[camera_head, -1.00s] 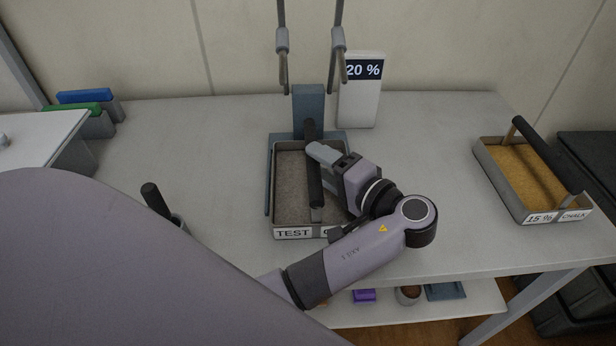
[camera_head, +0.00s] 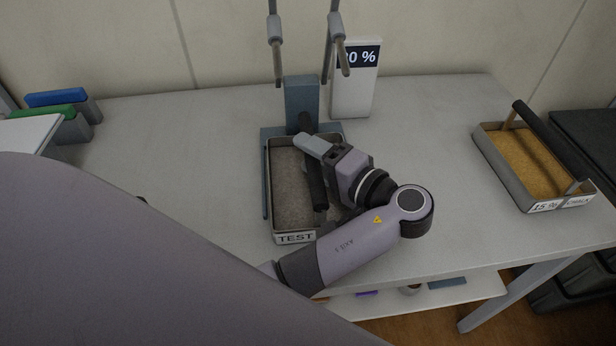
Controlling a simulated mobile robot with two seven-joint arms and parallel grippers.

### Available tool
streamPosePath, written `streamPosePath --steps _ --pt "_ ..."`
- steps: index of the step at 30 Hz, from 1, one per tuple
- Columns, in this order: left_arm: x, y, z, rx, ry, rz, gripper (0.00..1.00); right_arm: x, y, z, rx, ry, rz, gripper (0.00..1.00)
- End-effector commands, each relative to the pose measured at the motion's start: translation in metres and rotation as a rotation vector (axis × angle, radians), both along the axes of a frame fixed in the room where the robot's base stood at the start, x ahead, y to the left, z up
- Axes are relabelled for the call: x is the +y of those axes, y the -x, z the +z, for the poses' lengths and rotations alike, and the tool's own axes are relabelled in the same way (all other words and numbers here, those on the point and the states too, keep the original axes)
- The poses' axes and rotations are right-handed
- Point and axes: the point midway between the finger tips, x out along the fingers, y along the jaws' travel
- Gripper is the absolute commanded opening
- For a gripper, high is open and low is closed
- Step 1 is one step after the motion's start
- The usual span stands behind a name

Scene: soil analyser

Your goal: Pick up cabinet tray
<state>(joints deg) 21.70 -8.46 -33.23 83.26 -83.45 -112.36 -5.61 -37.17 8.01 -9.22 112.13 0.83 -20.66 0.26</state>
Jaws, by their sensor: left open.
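A grey tray labelled TEST (camera_head: 295,238), filled with grey-brown soil, sits on the blue-grey stand of the analyser. A black bar handle (camera_head: 320,195) runs lengthwise above it. My left gripper (camera_head: 310,146) is open over the tray's right half, its light finger reaching across the handle near its far end. The other finger is mostly hidden, so I cannot tell whether it touches the handle. My left forearm covers the tray's front right corner. A second tray (camera_head: 520,192), labelled 15 %, holds yellow-brown material at the right of the table. No cabinet shows clearly. My right gripper is out of view.
The analyser's column (camera_head: 302,103) and two hanging rods stand behind the TEST tray, with a white percent display (camera_head: 355,98) beside them. Blue and green-topped items (camera_head: 58,100) stand at the far left. The table (camera_head: 185,150) is clear between.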

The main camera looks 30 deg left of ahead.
Motion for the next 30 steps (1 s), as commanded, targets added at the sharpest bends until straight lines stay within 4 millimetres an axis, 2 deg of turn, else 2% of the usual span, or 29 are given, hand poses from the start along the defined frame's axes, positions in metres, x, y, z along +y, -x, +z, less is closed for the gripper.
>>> streamPosePath --steps 6,7,9,12,30 --pt "-0.0003 0.0002 0.0 0.0 0.0 0.0 0.56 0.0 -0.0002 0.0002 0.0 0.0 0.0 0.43" --pt "-0.0003 0.0002 0.0 0.0 0.0 0.0 0.49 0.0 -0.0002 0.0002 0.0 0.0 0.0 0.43" --pt "-0.0002 0.0001 0.0 0.0 0.0 0.0 0.27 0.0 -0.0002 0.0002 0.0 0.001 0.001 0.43" --pt "-0.0002 0.0001 0.0 0.0 0.0 0.0 0.0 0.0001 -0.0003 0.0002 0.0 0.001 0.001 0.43" --pt "0.0001 0.0001 -0.0001 0.0 0.0 0.001 0.0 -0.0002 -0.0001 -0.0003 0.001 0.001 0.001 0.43"
